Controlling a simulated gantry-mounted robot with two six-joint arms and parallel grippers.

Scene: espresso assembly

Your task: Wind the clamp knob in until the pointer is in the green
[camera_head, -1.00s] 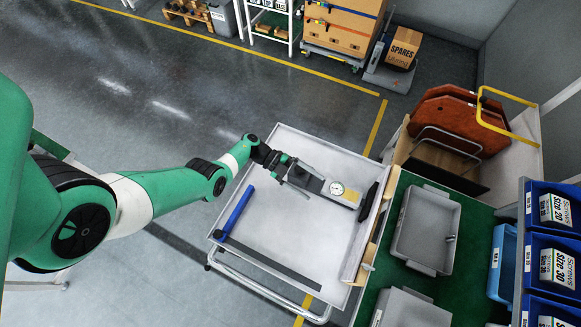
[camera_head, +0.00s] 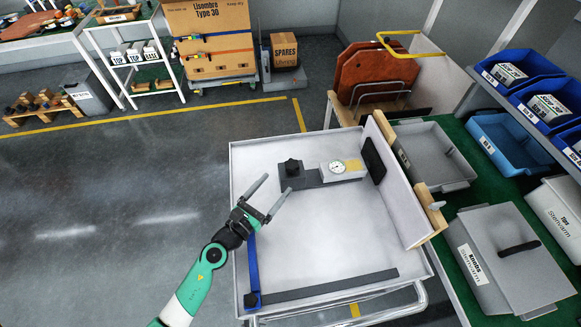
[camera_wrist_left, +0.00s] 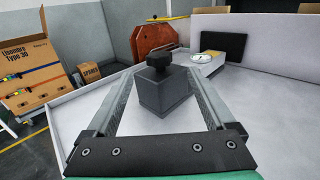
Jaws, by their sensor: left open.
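The black clamp knob (camera_head: 291,167) sits on top of a dark grey clamp block (camera_head: 301,180) on the white tray table (camera_head: 330,230). A round white gauge (camera_head: 337,167) is set in a light grey body to the right of the block. Its pointer is too small to read. My left gripper (camera_head: 272,198) is open and empty, just left of and nearer than the block. In the left wrist view the knob (camera_wrist_left: 158,59) and block (camera_wrist_left: 162,90) stand ahead between the two spread fingers, with no contact visible. My right gripper is not in view.
A blue bar (camera_head: 252,265) lies along the table's left edge and a dark flat strip (camera_head: 330,287) along its front. A black pad (camera_head: 374,160) stands at the right wall. Grey bins (camera_head: 435,155) lie beyond. The table's middle is clear.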

